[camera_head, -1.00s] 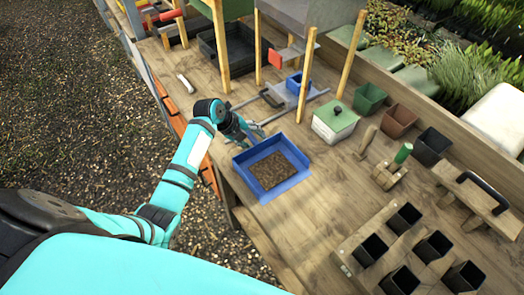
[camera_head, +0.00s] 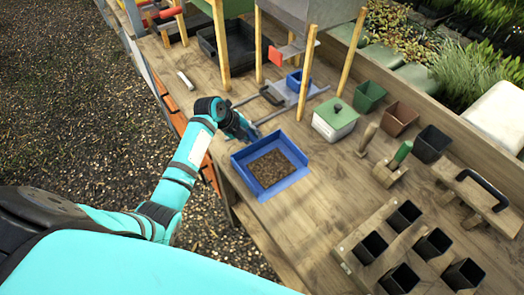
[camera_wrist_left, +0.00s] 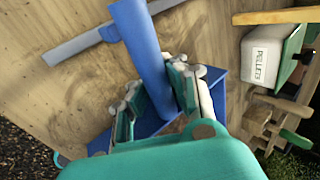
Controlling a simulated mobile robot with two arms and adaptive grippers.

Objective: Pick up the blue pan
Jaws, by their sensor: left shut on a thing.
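The blue pan (camera_head: 286,186) lies on the wooden bench with brown soil in it. In the left wrist view its blue handle (camera_wrist_left: 139,40) stands between the fingers, and part of the pan's blue body (camera_wrist_left: 217,95) shows behind them. My left gripper (camera_head: 248,133) is at the pan's far left side and also fills the left wrist view (camera_wrist_left: 157,80). It is shut on the handle. The pan appears to rest on the bench still. My right gripper is out of view.
A white box with a green lid (camera_head: 335,119) stands right of the pan. Wooden hand tools (camera_head: 388,172) and a holder with black pots (camera_head: 350,240) are to the right. The bench edge is close on the left.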

